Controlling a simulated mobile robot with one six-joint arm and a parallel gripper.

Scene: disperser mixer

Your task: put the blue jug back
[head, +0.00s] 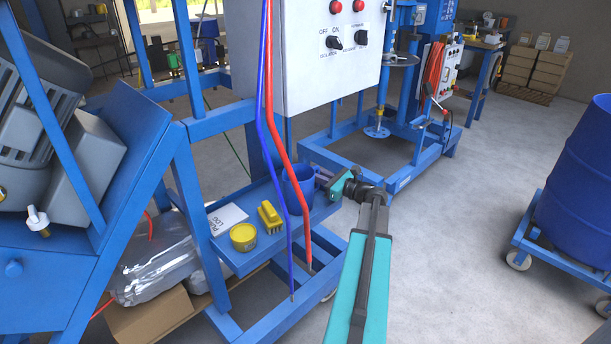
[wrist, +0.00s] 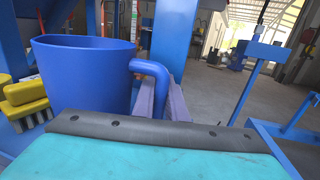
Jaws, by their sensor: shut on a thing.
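The blue jug (head: 297,192) is at the right part of the small blue shelf (head: 246,257) under the white control box. Its base is partly behind the red and blue cables, and I cannot tell if it touches the shelf. In the wrist view the jug (wrist: 85,85) stands upright, its handle to the right. My gripper (head: 323,177) reaches in from the right and is shut on the jug's handle. In the wrist view the purple-grey fingers (wrist: 164,103) are at the handle's lower part. The jug's lower edge is hidden there by my wrist.
On the shelf left of the jug are a yellow brush (head: 269,217), a yellow tin (head: 243,237) and a log book (head: 227,218). Red and blue cables (head: 275,130) hang in front of the jug. A blue drum (head: 585,185) on a dolly stands right. Floor between is clear.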

